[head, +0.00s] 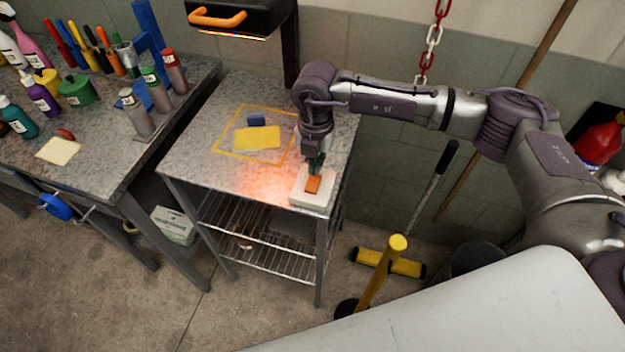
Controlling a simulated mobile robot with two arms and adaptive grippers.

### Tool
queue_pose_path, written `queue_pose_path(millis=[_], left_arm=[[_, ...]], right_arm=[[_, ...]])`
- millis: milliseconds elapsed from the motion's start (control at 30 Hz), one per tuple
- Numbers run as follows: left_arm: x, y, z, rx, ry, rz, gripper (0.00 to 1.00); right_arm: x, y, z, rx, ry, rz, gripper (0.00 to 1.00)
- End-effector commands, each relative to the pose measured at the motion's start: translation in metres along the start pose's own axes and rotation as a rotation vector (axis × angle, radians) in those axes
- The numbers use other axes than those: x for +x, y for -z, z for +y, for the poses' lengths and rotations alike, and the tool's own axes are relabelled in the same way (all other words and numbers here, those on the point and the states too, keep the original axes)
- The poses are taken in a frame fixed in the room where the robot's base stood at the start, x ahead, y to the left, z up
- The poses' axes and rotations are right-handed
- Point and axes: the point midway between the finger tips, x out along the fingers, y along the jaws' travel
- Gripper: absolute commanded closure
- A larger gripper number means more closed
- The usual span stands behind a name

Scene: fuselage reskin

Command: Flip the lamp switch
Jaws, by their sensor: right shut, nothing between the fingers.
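The lamp switch is an orange rocker (313,185) on a white base (311,200) at the front right corner of the small metal table. My right gripper (315,172) points down with its shut fingertips at the back edge of the orange rocker. The fingers hold nothing; I cannot tell whether they touch the rocker. The lamp (240,20) is a black head with an orange handle at the top, and a lit strip shows along its lower edge. A reddish glow lies on the table left of the switch. My left gripper is not in view.
The small table (190,155) also bears a yellow cloth (257,138) and a small blue block (256,120) within a yellow outline. A bench (95,185) with bottles and tools stands left. A yellow-handled brush (385,262) stands on the floor right of the table.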

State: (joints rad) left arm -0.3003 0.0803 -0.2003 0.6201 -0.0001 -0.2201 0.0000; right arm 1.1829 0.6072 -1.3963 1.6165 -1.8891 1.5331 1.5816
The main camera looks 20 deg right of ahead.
Motion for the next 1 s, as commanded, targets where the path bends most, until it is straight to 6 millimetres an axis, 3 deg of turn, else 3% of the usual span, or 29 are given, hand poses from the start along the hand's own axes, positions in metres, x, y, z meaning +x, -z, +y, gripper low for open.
queue_pose_path(millis=[1000], left_arm=[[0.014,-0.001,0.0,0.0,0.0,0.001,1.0]], right_arm=[[0.016,0.0,0.0,0.0,0.0,0.0,1.0]])
